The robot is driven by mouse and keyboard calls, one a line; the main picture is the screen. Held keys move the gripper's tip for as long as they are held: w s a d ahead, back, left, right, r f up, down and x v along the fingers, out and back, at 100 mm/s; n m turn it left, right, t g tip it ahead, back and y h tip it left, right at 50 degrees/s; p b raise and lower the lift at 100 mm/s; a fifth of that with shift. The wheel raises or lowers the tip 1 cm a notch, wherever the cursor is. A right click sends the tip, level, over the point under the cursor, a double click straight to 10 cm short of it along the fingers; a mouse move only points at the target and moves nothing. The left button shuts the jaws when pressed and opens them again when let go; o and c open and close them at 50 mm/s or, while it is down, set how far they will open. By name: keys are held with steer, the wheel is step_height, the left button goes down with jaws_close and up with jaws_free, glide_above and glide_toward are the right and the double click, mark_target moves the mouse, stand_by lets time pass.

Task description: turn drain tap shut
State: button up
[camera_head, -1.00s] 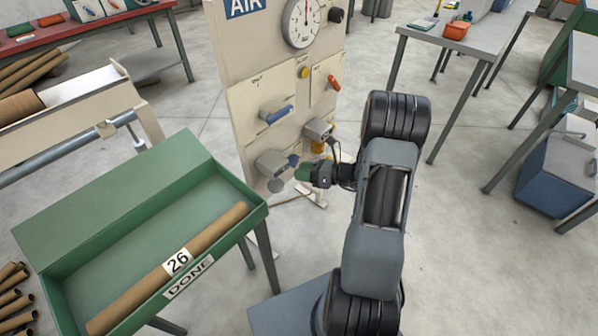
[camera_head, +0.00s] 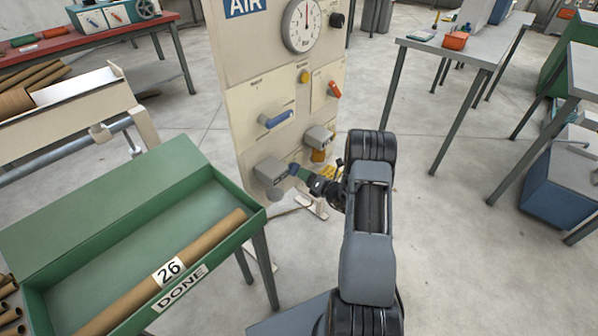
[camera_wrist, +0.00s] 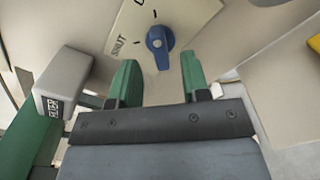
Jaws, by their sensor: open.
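The drain tap is a blue knob (camera_wrist: 159,44) on a cream plate (camera_wrist: 195,15) in the wrist view. The plate has a SHUT label at the knob's left and a partly cut-off label above. The knob's narrow end points down in the picture. My gripper (camera_wrist: 160,78) is open, its two green fingers left and right of the knob and a little short of it in the picture; I cannot tell whether they touch it. In the head view my gripper (camera_head: 303,174) is at the low part of the AIR panel (camera_head: 240,70), and the blue tap (camera_head: 293,169) shows small at its tip.
A grey box (camera_wrist: 65,82) juts out left of the fingers; it also shows in the head view (camera_head: 270,170). Another grey box (camera_head: 318,137) sits above right. A green DONE tray (camera_head: 120,250) stands left.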

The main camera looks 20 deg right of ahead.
mark_target(294, 169)
steer(key=shift+x, duration=1.9)
steer(key=shift+c, duration=0.3)
jaws_close()
